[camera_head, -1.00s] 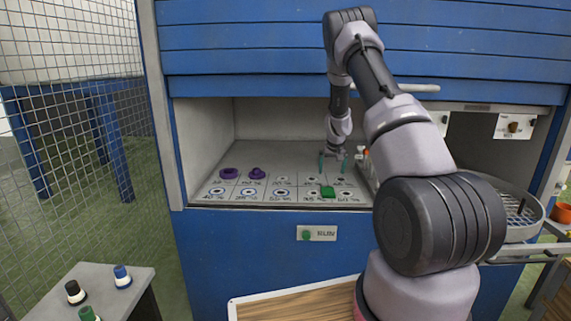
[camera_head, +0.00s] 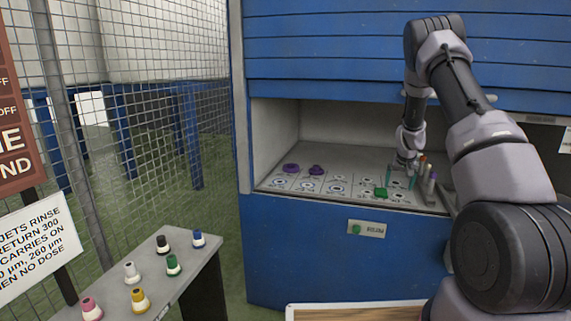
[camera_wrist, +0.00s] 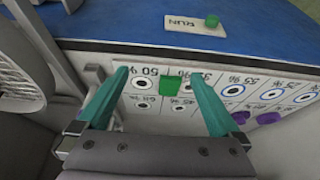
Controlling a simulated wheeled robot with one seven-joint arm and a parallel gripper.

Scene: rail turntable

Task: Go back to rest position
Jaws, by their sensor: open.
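My gripper (camera_head: 401,178) is open and empty, with teal fingers spread inside the open bay of the blue cabinet. In the wrist view my gripper (camera_wrist: 160,105) points at the labelled shelf panel (camera_wrist: 205,90). A green block (camera_head: 381,192) sits on the panel close to the gripper. It also shows in the wrist view (camera_wrist: 171,85), between the fingers in the picture and apart from them. Two purple round pieces (camera_head: 291,168) sit at the back left of the panel. My arm reaches in from the right.
A RUN plate with a green button (camera_head: 356,229) is on the cabinet front. A grey table (camera_head: 205,262) at lower left holds several coloured knobs. Small bottles (camera_head: 428,180) stand right of my gripper. A wire mesh fence (camera_head: 150,100) and a sign (camera_head: 35,248) are at left.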

